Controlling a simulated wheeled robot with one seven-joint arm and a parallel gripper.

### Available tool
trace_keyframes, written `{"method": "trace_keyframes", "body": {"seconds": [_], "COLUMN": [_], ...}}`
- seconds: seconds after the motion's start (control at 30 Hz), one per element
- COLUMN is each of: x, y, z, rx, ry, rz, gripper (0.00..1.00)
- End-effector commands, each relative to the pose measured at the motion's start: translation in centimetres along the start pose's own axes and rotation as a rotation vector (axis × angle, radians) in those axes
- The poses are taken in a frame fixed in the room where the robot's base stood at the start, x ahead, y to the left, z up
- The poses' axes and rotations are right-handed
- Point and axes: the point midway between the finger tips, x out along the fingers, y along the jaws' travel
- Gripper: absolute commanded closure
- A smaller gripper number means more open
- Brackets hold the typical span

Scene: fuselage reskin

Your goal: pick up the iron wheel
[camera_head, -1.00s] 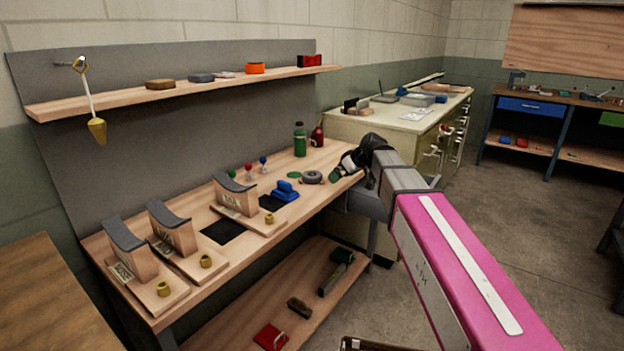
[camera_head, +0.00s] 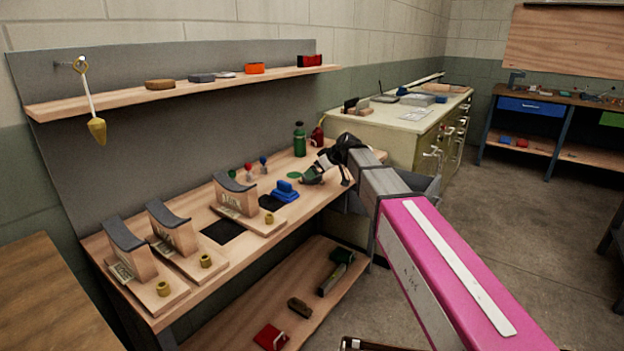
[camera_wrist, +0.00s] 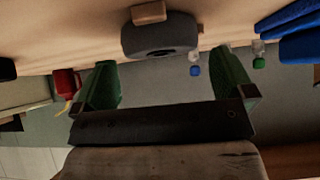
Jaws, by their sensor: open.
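The iron wheel (camera_wrist: 160,36) is a thick grey disc with a small hole, in the upper middle of the wrist view. It lies at the wooden bench top, just ahead of the gap between my fingertips. My gripper (camera_wrist: 168,62) is open, with one green finger on each side and nothing held. In the head view my gripper (camera_head: 316,170) is low over the right part of the bench and mostly hides the wheel. Whether a finger touches the wheel cannot be told.
A blue object (camera_head: 285,191) sits just left of my gripper. Small coloured-handled tools (camera_head: 249,170) stand behind it. A green bottle (camera_head: 299,140) and red bottle (camera_head: 317,136) stand at the back. Wooden cradles (camera_head: 236,196) line the left. A shelf (camera_head: 190,87) hangs above.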

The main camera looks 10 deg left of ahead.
Motion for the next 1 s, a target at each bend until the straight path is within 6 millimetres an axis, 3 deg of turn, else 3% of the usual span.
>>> {"method": "trace_keyframes", "body": {"seconds": [0.2,0.47,0.6,0.67,1.0], "x": [3.1,3.3,3.3,3.3,2.9], "y": [-0.1,-0.1,-0.1,-0.1,-0.1], "z": [0.0,0.1,0.1,0.1,-0.4], "rx": [0.000,0.000,0.000,0.000,0.000], "ry": [-0.001,-0.001,0.000,0.000,0.002], "rz": [-0.001,0.000,0.000,0.000,0.001], "gripper": [0.00,0.00,0.46,0.62,0.62]}}
